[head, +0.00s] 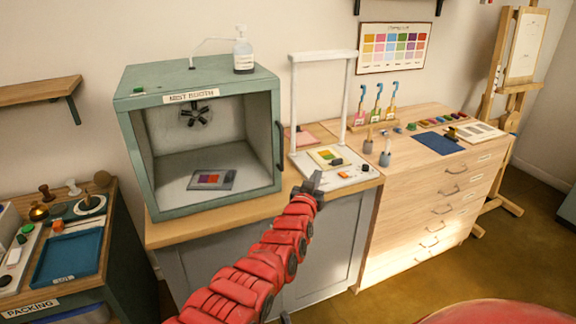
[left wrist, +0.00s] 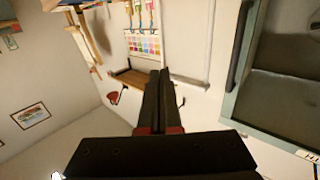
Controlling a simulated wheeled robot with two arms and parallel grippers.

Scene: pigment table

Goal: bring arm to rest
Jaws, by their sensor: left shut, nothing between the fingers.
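My left arm, red and segmented, reaches up from the bottom of the head view. Its dark gripper (head: 312,184) is at the front edge of the white stand with a tall frame (head: 338,179), to the right of the mist booth. In the left wrist view the two fingers (left wrist: 161,75) lie side by side, shut with nothing between them. My right gripper is not in view.
The green mist booth (head: 198,89) stands open, with a colour plate (head: 212,180) inside. A wooden drawer cabinet (head: 440,194) with brushes and a blue mat (head: 438,142) is at right. The packing table with a blue tray (head: 72,256) is at left. Open floor lies in front of the drawers.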

